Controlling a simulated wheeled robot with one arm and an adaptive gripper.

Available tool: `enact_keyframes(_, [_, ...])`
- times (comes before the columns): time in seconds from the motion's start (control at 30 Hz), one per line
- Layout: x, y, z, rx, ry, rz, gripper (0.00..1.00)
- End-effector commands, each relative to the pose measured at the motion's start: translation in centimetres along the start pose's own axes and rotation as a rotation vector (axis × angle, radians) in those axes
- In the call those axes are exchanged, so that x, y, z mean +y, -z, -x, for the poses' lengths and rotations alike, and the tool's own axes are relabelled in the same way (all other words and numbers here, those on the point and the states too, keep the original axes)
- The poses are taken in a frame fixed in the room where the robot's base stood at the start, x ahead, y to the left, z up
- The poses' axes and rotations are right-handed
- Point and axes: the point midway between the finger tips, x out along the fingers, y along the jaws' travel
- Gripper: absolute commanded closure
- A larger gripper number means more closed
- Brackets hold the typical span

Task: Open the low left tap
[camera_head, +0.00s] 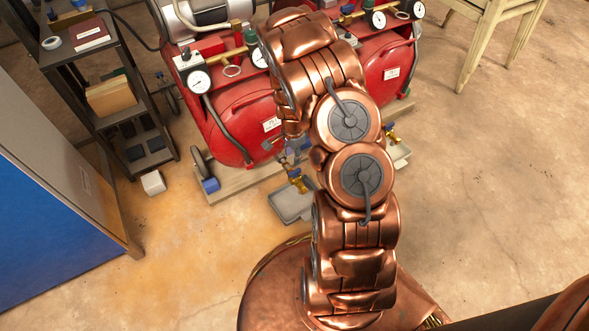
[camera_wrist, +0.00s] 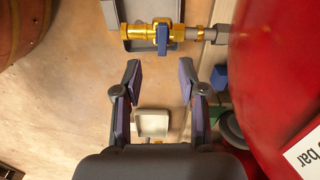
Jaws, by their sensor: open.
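The low left tap (camera_head: 297,182) is brass, low in front of the left red tank, above a grey drip tray (camera_head: 290,207). In the wrist view a brass tap (camera_wrist: 136,33) lies on a pipe entering from the right, and its blue handle (camera_wrist: 162,38) stands across the pipe. My gripper (camera_wrist: 160,72) is open and empty. Its fingertips point at the tap, apart from it, with the handle in line with the gap between them. In the head view my gripper (camera_head: 291,152) is small and partly hidden by my arm, close to the left tap.
The left red tank (camera_head: 230,125) also fills the wrist view's right side (camera_wrist: 275,70). Another brass tap (camera_head: 392,136) sits low on the right, over its own tray (camera_head: 399,157). A shelf rack (camera_head: 110,100), white box (camera_head: 153,183) and cabinet (camera_head: 60,190) stand left.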

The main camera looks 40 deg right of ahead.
Motion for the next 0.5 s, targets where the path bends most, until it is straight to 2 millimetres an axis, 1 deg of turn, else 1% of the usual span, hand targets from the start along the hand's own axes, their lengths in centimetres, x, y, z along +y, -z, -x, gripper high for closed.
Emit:
enact_keyframes(0.03, [0.0, 0.3, -0.9, -0.001, 0.000, -0.021, 0.59])
enact_keyframes(0.1, [-0.1, 0.6, -1.6, 0.001, 0.004, -0.044, 0.59])
enact_keyframes(0.37, [-0.3, 0.8, -3.0, 0.004, 0.010, -0.064, 0.59])
enact_keyframes(0.5, [-0.3, 0.8, -4.5, 0.004, 0.009, -0.063, 0.59])
